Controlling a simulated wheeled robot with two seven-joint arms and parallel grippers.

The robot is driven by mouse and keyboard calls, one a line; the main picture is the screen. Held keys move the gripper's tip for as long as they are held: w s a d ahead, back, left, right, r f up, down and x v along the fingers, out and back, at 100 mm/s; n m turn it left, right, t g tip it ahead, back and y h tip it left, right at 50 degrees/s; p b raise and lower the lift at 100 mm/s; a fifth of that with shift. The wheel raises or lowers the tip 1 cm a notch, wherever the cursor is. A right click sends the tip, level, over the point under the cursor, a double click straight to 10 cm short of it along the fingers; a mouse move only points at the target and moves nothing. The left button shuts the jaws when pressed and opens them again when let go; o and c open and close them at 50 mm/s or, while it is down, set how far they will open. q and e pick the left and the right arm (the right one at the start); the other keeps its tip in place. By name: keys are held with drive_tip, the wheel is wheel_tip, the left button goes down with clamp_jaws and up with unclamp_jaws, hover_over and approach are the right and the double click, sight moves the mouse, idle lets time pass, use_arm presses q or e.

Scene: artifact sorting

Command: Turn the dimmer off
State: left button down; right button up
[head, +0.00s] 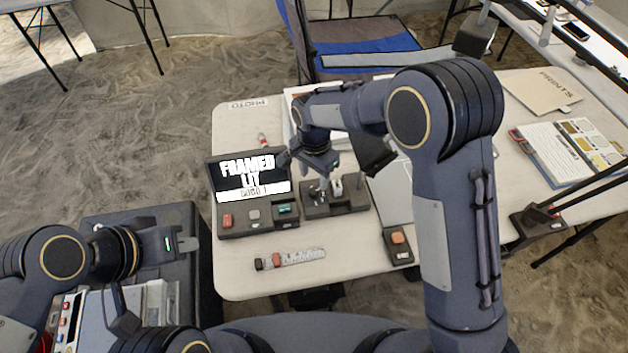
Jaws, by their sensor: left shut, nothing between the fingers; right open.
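A low dark box (346,206) with light upright parts on top stands mid-table in the head view; it may be the dimmer, but no label is readable. My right gripper (324,182) is open and points down just over this box, hiding part of its top. I cannot tell whether the fingers touch it. To its left, a dark console (235,229) has a red button, a grey button and a teal-lit part. Its raised screen (247,175) reads "FRAMED LIT" and a smaller line like "GOOD !". My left gripper (188,244) is shut and empty, left of the table.
A small box with an orange button (398,238) sits at the right. A scale bar (298,257) lies at the table's front. A folder (540,92) and a printed sheet (570,150) lie far right. A blue chair (365,42) stands behind the table.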

sight(314, 191)
drive_tip(key=shift+f, duration=2.7)
drive_tip(key=c, duration=1)
